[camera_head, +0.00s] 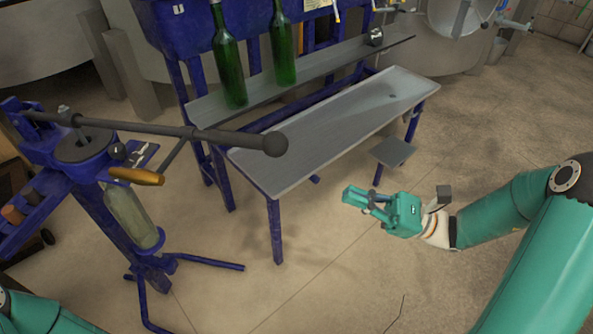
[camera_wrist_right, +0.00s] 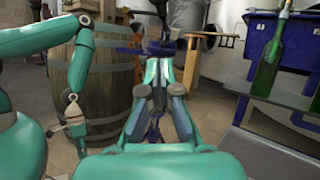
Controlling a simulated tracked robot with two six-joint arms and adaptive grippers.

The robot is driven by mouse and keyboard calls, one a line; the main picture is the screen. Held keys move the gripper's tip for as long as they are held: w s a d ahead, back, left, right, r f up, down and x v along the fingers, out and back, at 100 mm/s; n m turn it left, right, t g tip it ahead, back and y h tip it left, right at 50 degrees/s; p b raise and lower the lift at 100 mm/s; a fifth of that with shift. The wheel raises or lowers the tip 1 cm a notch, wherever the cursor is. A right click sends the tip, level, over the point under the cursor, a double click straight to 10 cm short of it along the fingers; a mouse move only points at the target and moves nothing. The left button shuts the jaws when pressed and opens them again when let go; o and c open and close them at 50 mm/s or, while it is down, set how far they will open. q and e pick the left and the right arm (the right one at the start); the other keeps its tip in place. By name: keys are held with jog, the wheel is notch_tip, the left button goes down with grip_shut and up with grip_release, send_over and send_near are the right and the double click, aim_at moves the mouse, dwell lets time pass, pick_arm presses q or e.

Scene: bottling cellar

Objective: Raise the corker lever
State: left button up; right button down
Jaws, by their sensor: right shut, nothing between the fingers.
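The corker stands at the left of the head view with a blue frame (camera_head: 105,215). Its long dark lever (camera_head: 190,131) runs nearly level to the right and ends in a round knob (camera_head: 275,144). A pale bottle (camera_head: 131,214) stands in the corker. My right gripper (camera_head: 350,195) is shut and empty, to the right of and apart from the knob. It also shows in the right wrist view (camera_wrist_right: 158,68), partly covering the corker behind it. My left arm shows in the right wrist view; its gripper (camera_wrist_right: 77,140) is small and its fingers are unclear.
A blue filling bench with a grey tray (camera_head: 330,135) stands behind the knob. Two green bottles (camera_head: 229,65) (camera_head: 283,50) stand on its shelf (camera_head: 330,67). A wooden barrel (camera_wrist_right: 103,85) shows in the right wrist view. Floor between corker and my right gripper is clear.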

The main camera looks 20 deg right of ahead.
jog(key=shift+a, duration=0.1)
jog(key=s+r+x, duration=0.1)
jog(key=r+x, duration=0.1)
jog(key=x, duration=1)
jog(key=shift+w+r+b, duration=0.2)
jog(key=shift+r+b, duration=0.15)
jog(key=shift+r, duration=0.15)
